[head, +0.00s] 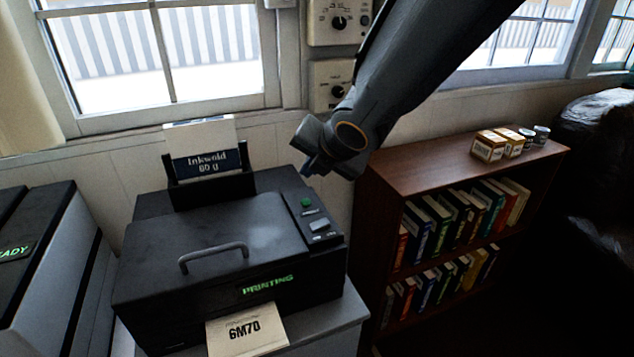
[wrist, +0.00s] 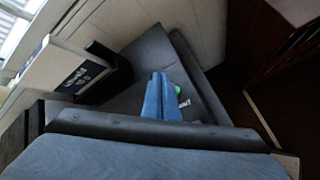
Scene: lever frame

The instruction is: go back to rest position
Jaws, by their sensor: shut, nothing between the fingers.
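My gripper (head: 311,166) hangs above the right rear of a black printer (head: 190,235), near its control panel. In the wrist view the two blue fingers (wrist: 161,97) are together, with nothing between them. They point toward the panel and partly cover it; a green button (wrist: 177,90) shows beside them. In the head view that green button (head: 306,203) is on the panel, below and apart from my gripper. The printer's lid is down, and its display (head: 268,285) reads PRINTING in green. A sheet marked 6M70 (head: 246,331) sticks out at the front.
A paper pack labelled Inkwold (head: 200,130) stands in the rear feed tray. A brown bookshelf (head: 455,160) with books and small boxes (head: 489,146) stands at right. Another dark machine (head: 50,260) stands at left.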

